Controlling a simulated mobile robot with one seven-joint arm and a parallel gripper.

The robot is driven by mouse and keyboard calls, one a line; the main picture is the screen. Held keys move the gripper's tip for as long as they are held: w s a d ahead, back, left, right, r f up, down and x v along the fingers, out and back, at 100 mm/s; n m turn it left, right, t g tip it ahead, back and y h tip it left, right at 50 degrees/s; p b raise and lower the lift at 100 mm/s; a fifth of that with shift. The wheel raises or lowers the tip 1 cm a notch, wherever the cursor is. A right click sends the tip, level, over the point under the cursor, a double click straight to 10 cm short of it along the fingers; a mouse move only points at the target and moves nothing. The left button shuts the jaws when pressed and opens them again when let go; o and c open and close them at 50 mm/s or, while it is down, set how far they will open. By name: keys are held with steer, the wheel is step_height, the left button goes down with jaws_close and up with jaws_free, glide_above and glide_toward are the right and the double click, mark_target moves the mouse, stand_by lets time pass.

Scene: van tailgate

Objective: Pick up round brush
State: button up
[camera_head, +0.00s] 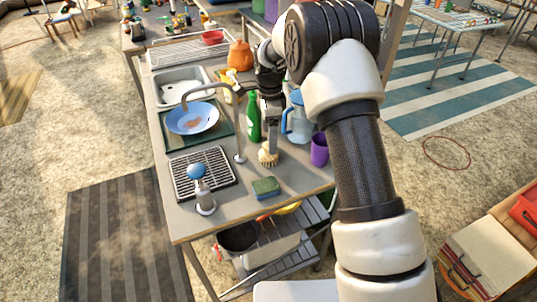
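The round brush (268,156) has a pale, tan bristled head and stands head down on the grey counter, in front of the green bottle. A grey upright part rises above the head towards my gripper (271,117); I cannot tell whether it is the brush handle or a finger. My gripper points down directly above the brush head. The fingertips are small and dark here, so whether they are open or shut on the brush is unclear.
Close around the brush are a green bottle (254,118), a blue-lidded jug (297,122), a purple cup (319,150), a thin tap (239,130) and a green sponge (266,187). A blue plate (185,120) and a black rack (190,178) lie left.

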steer(key=shift+s+f, duration=0.15)
steer(key=shift+f, duration=2.8)
steer(key=shift+a, duration=0.1)
steer(key=c, duration=1.2)
steer(key=shift+o, duration=0.2)
steer(key=shift+r, duration=5.05)
